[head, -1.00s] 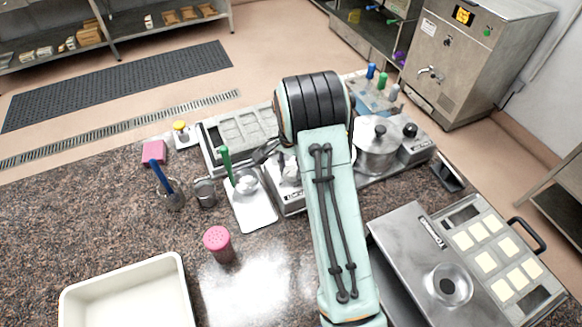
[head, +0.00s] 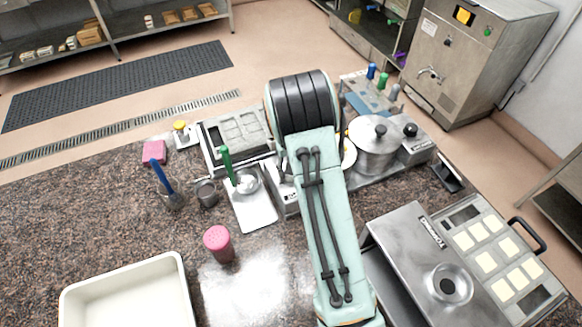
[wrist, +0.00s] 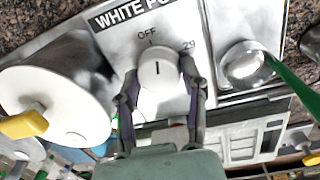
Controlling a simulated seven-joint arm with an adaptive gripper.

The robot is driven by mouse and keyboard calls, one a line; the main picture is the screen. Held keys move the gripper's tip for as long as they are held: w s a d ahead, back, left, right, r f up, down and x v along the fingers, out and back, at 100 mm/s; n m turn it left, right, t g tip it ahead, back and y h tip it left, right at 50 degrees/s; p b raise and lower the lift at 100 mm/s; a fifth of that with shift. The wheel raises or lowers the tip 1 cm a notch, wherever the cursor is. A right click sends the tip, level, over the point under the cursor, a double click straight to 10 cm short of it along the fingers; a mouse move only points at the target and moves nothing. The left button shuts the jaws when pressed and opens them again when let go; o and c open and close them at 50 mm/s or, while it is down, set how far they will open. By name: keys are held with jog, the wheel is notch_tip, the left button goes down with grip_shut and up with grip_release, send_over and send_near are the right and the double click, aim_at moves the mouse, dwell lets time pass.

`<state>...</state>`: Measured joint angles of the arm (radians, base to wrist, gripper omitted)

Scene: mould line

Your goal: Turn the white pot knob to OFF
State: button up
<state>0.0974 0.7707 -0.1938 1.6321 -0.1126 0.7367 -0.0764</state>
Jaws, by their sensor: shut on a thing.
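The white pot knob (wrist: 160,70) is a round white dial in the wrist view, with a short dark pointer line on its face. The line points roughly up towards the OFF mark on the panel; a "29" mark is to its right. My gripper (wrist: 160,72) has one finger on each side of the knob and is shut on it. The white pot (wrist: 50,105), with a yellow handle, is left of the knob. In the head view my arm hides the knob and most of the control box (head: 286,200).
A steel tray (head: 252,212) with a small bowl and a green-handled tool is beside the control box. A steel pot (head: 375,158) stands to the right. A pink shaker (head: 218,243) and a white bin (head: 120,295) are in front.

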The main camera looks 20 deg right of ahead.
jog(key=shift+n, duration=1.2)
jog(key=o, duration=1.2)
jog(key=shift+c, duration=0.2)
notch_tip(320, 180, up, 12)
jog(key=shift+a, duration=0.35)
